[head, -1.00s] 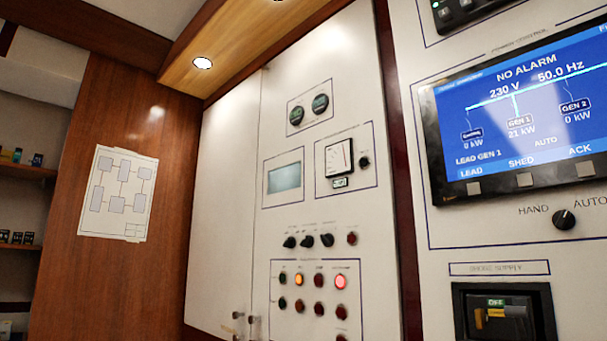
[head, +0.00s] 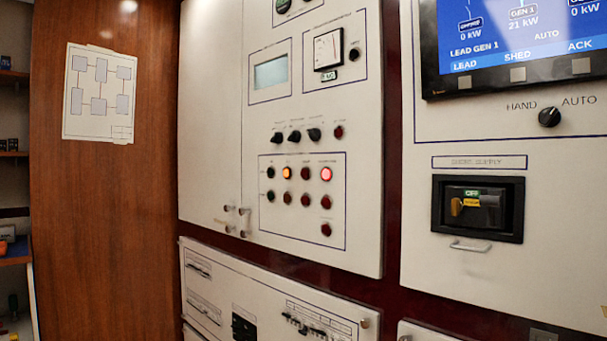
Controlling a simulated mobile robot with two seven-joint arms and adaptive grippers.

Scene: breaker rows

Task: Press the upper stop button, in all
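A cluster of round buttons and lamps sits in a framed block on the white panel door (head: 360,215) in the head view. More dark and red buttons sit below, with a single red button (head: 326,230) at the bottom right. Another red button (head: 338,132) sits above the block, right of the black knobs (head: 295,136). The labels are too small to read, so I cannot tell which is the upper stop button. Neither gripper is in view.
To the right are a blue screen (head: 520,40), a HAND/AUTO knob (head: 549,117) and a recessed breaker (head: 478,207) marked OFF. A bar handle (head: 469,246) sticks out below it. A lower panel (head: 265,305) lies beneath, and a wood wall with a diagram sheet (head: 99,93) stands left.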

